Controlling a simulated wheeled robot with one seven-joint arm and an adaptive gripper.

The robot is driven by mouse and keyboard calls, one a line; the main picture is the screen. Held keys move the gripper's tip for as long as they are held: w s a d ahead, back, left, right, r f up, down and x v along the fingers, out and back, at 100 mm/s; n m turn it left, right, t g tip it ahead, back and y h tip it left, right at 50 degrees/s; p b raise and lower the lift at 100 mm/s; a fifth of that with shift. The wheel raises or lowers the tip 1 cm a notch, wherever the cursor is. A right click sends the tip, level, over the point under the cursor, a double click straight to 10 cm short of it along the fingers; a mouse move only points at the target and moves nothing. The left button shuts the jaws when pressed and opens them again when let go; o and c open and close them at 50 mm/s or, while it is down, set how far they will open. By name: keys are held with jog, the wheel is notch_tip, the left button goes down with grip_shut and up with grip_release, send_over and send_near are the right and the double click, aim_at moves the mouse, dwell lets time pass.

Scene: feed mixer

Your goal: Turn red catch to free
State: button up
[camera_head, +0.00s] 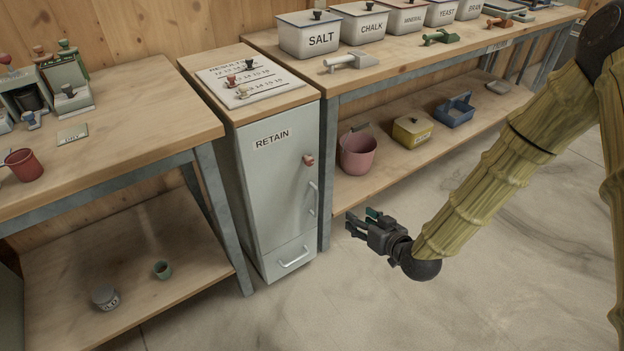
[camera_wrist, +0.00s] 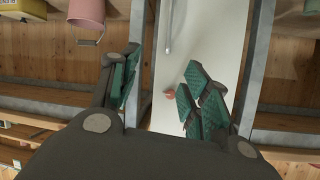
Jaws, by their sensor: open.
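The red catch (camera_head: 308,160) is a small red knob on the front of the grey RETAIN cabinet (camera_head: 255,190), above the cabinet's upright door handle (camera_head: 312,198). In the wrist view the catch (camera_wrist: 169,94) shows between my fingers, near the right one, and appears apart from them. My gripper (camera_head: 360,222) is open and empty, with dark fingers and green pads. In the head view it is in front of the cabinet, to the right of and lower than the catch. The wrist view also shows my gripper's spread fingertips (camera_wrist: 159,76).
A drawer handle (camera_head: 294,257) is low on the cabinet. A board with small knobs (camera_head: 250,80) lies on its top. Benches stand on both sides. A pink bucket (camera_head: 357,154) and a yellow box (camera_head: 412,131) sit on the right lower shelf. The floor before the cabinet is clear.

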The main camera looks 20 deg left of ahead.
aim_at(311, 162)
jog(key=w+a+r+n+y+b, duration=0.1)
jog(key=w+a+r+b, duration=0.1)
jog(key=w+a+b, duration=0.2)
jog(key=w+a+r+n+t+y+b, duration=0.1)
jog(key=w+a+b, duration=0.3)
jog(key=a, duration=0.4)
jog(key=w+a+r+n+y+b, duration=0.1)
jog(key=w+a+r+y+b, duration=0.1)
jog(key=w+a+y+b, duration=0.1)
jog(key=shift+w+a+r+n+t+b, duration=0.2)
jog(key=shift+w+a+b, duration=0.15)
jog(key=shift+a, duration=0.35)
jog(key=shift+w+a+r+n+t+b, duration=0.1)
jog(key=shift+w+a+r+n+b, duration=0.15)
jog(key=shift+a, duration=0.45)
jog(key=c, duration=1)
